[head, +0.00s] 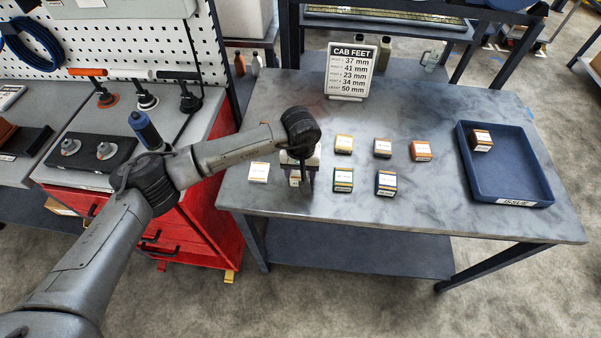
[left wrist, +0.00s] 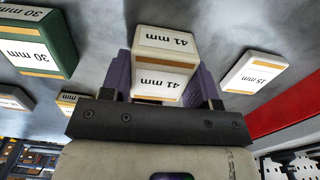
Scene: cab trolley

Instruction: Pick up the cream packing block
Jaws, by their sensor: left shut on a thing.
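The cream packing block (left wrist: 165,42), labelled 41 mm, sits between the purple fingers of my left gripper (left wrist: 163,75) in the left wrist view. The gripper is shut on it. In the head view my left gripper (head: 302,172) points down over the left part of the grey table (head: 300,110). The block (head: 294,179) shows only in part there, mostly hidden by the gripper. I cannot tell whether it touches the table. My right gripper is not in view.
A white block (head: 258,172) lies left of the gripper. Yellow (head: 343,144), green (head: 343,181), blue (head: 386,183), grey-brown (head: 382,148) and orange (head: 421,151) blocks lie to the right. A blue tray (head: 530,165) holds a brown block (head: 481,140). A CAB FEET sign (head: 350,70) stands behind.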

